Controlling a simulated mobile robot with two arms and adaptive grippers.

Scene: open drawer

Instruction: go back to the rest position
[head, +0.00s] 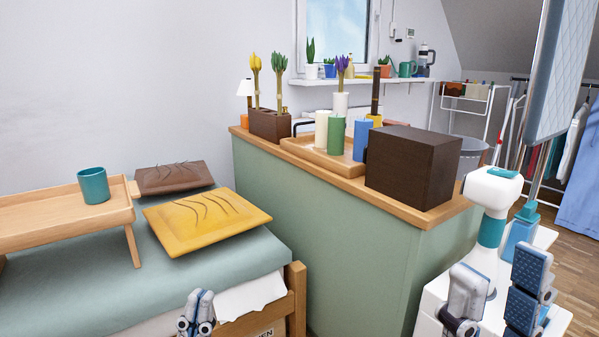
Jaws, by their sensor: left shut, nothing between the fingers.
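My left gripper (197,312) is at the bottom edge of the head view, left of centre, in front of the bed's near side. Its fingers are together and nothing shows between them. My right gripper (498,300) is at the bottom right, in front of a white unit (431,308). No drawer can be made out in this view.
A bed (60,297) with a wooden tray table (60,212) and cushions fills the left. A green partition (330,240) with a wooden top stands in the middle, bearing a dark box (412,165). A white and teal object (490,215) and blue bottle (517,238) stand behind my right gripper.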

